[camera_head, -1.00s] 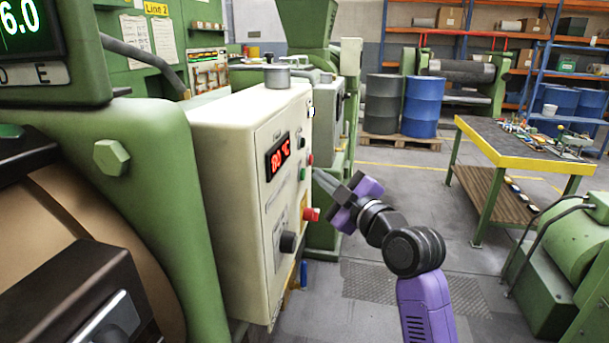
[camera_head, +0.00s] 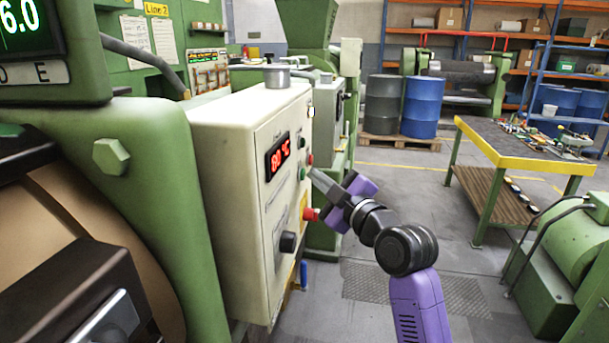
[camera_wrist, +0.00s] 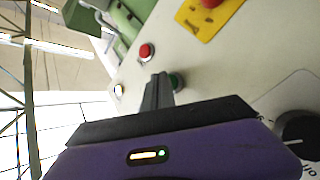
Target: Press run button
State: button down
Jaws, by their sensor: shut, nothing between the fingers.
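The control box (camera_head: 225,170) has a green button (camera_head: 302,173) on its cream front panel, likely the run button, with a red button (camera_head: 310,159) near it. My gripper (camera_head: 314,174) is shut and empty, its tips at the panel close to the green button. In the wrist view the closed fingers (camera_wrist: 158,88) point at the panel, and the green button (camera_wrist: 178,81) shows just right of them, partly hidden. The red button (camera_wrist: 147,51) is above and left of the tips. I cannot tell whether the tips touch the green button.
A red mushroom button (camera_head: 311,214) on a yellow plate and a black knob (camera_head: 289,242) sit lower on the panel. A red display (camera_head: 278,156) reads 80 °C. A white-blue lamp (camera_wrist: 119,90) is left of the fingers. A workbench (camera_head: 500,150) stands right, with floor between.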

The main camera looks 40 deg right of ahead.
jog(key=shift+w+a, duration=0.15)
jog(key=shift+w, duration=0.05)
dwell(0.6)
jog(key=shift+s+d+b, duration=0.35)
jog(key=shift+s+d, duration=0.15)
jog(key=shift+s, duration=0.15)
jog(key=s+d, duration=0.1)
jog(key=s, duration=0.1)
jog(key=s+d+b, duration=0.1)
jog(key=s+d, duration=0.1)
jog(key=shift+b, duration=0.3)
dwell(0.8)
